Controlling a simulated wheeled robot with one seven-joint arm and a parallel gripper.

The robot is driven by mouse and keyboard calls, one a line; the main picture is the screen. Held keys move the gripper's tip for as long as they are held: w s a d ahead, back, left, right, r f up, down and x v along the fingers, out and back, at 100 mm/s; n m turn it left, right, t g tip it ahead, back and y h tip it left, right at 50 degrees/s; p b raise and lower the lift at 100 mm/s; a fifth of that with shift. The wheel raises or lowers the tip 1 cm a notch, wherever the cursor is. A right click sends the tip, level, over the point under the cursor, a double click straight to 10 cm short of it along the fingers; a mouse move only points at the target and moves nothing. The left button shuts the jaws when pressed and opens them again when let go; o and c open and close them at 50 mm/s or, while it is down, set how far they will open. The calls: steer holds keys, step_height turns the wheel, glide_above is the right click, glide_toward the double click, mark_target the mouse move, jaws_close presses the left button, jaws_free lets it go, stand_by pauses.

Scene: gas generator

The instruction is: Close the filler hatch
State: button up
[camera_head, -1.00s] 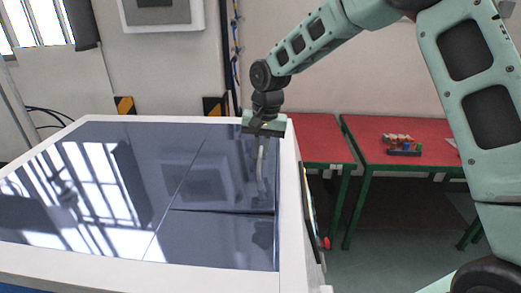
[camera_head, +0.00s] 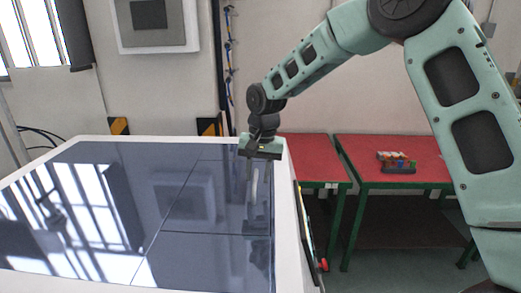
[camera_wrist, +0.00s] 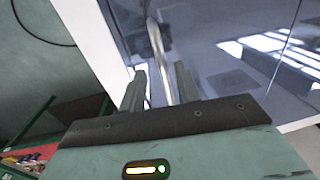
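The generator's filler hatch (camera_head: 210,195) is a dark glossy panel in its dark top (camera_head: 90,215). In the head view it looks flush or nearly flush, with only a thin seam along its near edge. A slim curved metal handle (camera_head: 255,188) stands at its right side. My gripper (camera_head: 257,158) is above the handle's far end. In the wrist view the metal handle (camera_wrist: 158,50) runs between the two fingers of my gripper (camera_wrist: 160,82), close to the right finger with a gap on the left. The fingers look open; the lower handle end is hidden by the gripper body.
The generator's pale rim (camera_head: 284,215) surrounds the dark top. A side panel with a red knob (camera_head: 324,265) sticks out at the right. Red tables (camera_head: 370,150) with small coloured items stand behind to the right. Floor between them and the generator is clear.

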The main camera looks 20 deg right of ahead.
step_height(320, 180, up, 16)
steer(key=d+b, duration=0.1)
steer(key=b, duration=0.2)
steer(key=shift+s+d+r+b, duration=0.2)
steer(key=shift+s+d+b, duration=0.1)
steer(key=shift+s+b, duration=0.05)
